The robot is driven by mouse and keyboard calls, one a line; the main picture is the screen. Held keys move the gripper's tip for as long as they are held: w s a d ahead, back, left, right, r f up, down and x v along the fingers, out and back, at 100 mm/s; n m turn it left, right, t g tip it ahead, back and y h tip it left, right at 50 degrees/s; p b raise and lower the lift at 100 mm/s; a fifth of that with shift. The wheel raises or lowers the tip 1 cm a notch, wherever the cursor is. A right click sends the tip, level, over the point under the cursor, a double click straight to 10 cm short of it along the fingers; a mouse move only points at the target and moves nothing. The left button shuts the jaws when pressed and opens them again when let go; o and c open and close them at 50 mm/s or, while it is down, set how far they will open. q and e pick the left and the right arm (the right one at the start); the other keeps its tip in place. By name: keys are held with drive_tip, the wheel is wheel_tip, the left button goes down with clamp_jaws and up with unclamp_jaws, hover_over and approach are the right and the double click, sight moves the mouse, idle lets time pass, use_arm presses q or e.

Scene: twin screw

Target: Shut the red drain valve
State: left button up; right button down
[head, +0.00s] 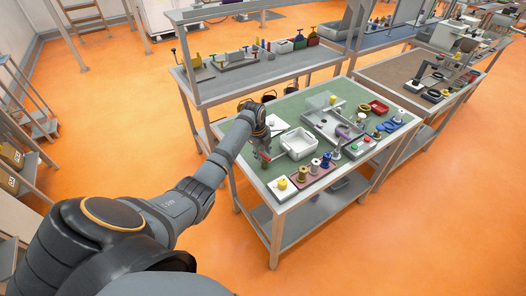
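My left arm reaches in from the lower left to the near left part of the green-topped workbench (262,170). My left gripper (264,154) is at the bench's left edge, pointing down, left of the white bin. A small reddish thing (266,158) shows at its fingertips. I cannot tell whether it is the red drain valve, or whether the fingers are open or shut on it. No other thing is clearly a red drain valve at this size. My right gripper is not in view.
A white bin (299,144) stands just right of my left gripper. Spools (314,167), a grey tray (322,121) and a red tray (379,106) crowd the bench.

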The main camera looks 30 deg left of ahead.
use_arm(q)
clamp_jaws()
drive_tip(key=shift+r+m, duration=0.1)
drive_tip(key=shift+m, duration=0.5)
drive_tip(key=shift+w+m, duration=0.1)
drive_tip(key=shift+m, duration=0.5)
